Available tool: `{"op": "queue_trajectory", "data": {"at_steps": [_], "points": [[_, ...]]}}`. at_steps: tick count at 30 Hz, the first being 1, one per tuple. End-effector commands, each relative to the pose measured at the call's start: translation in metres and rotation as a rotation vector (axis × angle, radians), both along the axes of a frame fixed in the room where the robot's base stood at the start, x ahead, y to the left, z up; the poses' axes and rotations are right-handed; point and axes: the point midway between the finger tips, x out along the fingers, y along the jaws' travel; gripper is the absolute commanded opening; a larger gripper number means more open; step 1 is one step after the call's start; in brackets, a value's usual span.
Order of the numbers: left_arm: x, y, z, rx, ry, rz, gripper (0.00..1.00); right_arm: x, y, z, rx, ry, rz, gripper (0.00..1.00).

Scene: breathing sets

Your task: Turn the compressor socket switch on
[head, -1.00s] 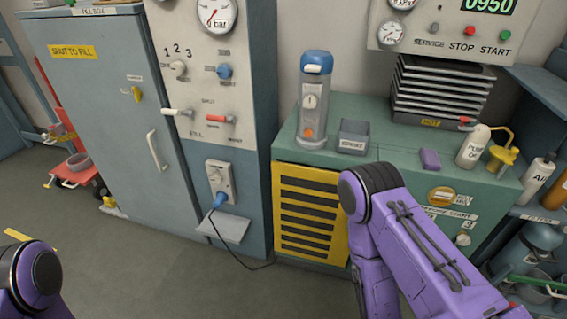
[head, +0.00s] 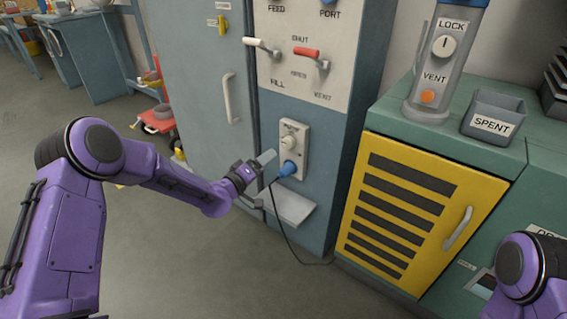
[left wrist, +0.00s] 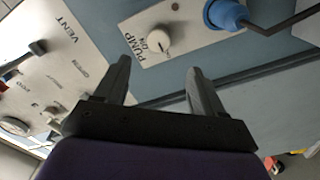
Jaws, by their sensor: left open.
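The compressor socket (head: 291,148) is a pale plate on the blue-grey cabinet front. It carries a round cream switch knob (head: 288,142) with a blue plug (head: 287,169) below it. In the left wrist view the knob (left wrist: 157,39) shows beside the words PUMP and ON, and the blue plug (left wrist: 226,14) is to its right. My left gripper (head: 262,180) is open and empty, just in front and to the left of the socket, apart from the knob. In the left wrist view its fingers (left wrist: 158,82) spread with the knob beyond them. My right gripper is out of view.
A small grey shelf (head: 292,207) juts out below the socket, and a black cable hangs from the plug. Valve levers (head: 308,53) sit on the panel above. A yellow louvred door (head: 400,210) stands to the right. The floor in front is clear.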

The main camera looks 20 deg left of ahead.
Motion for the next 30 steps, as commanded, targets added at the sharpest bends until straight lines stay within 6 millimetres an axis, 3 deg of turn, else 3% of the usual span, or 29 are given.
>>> {"op": "queue_trajectory", "data": {"at_steps": [15,26,30], "points": [[0.089,-0.03,0.001,0.002,-0.004,0.001,0.69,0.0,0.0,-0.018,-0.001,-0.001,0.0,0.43],[0.096,-0.033,0.003,0.0,-0.002,0.001,0.69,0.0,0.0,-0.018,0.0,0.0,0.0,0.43],[0.096,-0.033,0.002,0.0,-0.002,0.001,0.24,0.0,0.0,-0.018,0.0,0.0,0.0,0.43]]}}
